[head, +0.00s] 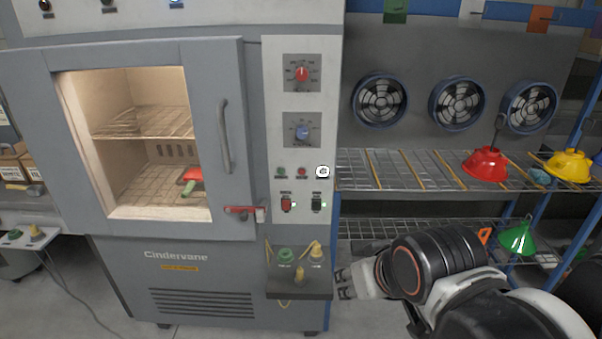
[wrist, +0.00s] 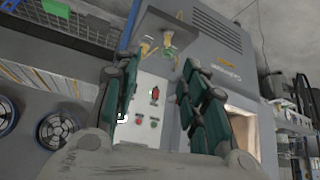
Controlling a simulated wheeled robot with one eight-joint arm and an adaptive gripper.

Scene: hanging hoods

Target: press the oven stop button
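The grey oven (head: 180,230) stands at the left with a light control panel on its right side. A small red button (head: 303,172) sits beside a small green button (head: 281,172) on that panel; their labels are too small to read. A white ring-like knob (head: 322,171) is to their right. My gripper (head: 343,284) is low and right of the panel, apart from it. In the wrist view the panel (wrist: 148,137) appears upside down between the two fingers of my gripper (wrist: 160,65), which are spread and empty.
A red dial (head: 302,73), a blue dial (head: 302,132), a red switch (head: 286,204) and a dark green switch (head: 317,203) share the panel. A small ledge with fittings (head: 300,290) juts out below. A wire shelf (head: 400,172) with colored hoods stands right.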

